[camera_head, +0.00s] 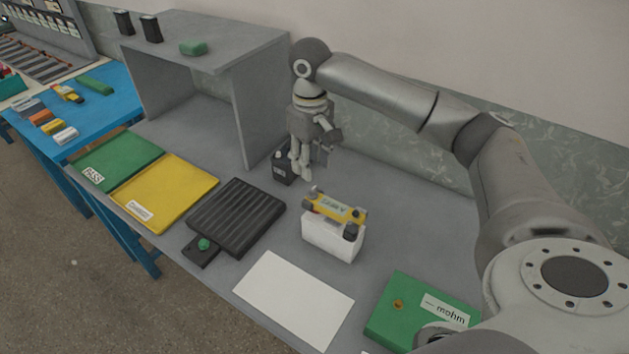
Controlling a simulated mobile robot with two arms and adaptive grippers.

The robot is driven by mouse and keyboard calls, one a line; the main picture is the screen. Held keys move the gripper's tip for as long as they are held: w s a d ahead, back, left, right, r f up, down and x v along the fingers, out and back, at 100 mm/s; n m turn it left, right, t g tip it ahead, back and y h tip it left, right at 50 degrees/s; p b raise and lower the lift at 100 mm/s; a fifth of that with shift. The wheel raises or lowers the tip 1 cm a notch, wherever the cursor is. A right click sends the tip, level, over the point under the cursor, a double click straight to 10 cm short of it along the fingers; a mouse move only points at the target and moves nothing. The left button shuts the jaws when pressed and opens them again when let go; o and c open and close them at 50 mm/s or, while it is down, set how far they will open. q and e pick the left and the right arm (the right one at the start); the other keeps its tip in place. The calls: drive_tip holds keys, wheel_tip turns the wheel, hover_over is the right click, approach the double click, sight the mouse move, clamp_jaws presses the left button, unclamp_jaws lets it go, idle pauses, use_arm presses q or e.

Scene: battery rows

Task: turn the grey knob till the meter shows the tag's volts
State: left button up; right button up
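My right gripper (303,168) hangs fingers down at the back of the grey bench, in front of and beside a small black box (282,167) with a pale mark. It partly hides this box, and its finger gap is too small to read. A yellow unit (334,206) with a pale green display and dark ends sits on a white block (330,238), right of and nearer than the gripper. The display's figures are too small to read surely. I cannot make out a grey knob or the volts tag. My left gripper is not in view.
A green box (399,327) labelled "mohm" lies front right beside a white sheet (293,300). A black ribbed mat (236,217), a yellow tray (168,192) and a green PASS tray (118,158) lie left. A grey shelf (245,117) stands behind them. The bench's back right is clear.

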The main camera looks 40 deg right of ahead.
sight(312, 189)
wheel_tip(312, 189, down, 5)
drive_tip(key=shift+d+f+p, duration=0.15)
drive_tip(key=shift+p, duration=0.25)
wheel_tip(312, 189, down, 3)
drive_tip(key=shift+d+r, duration=0.1)
drive_tip(key=shift+f, duration=0.2)
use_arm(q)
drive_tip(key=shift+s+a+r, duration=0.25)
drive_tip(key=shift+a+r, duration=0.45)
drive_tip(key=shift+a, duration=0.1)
use_arm(e)
drive_tip(key=shift+r, duration=0.1)
clamp_jaws()
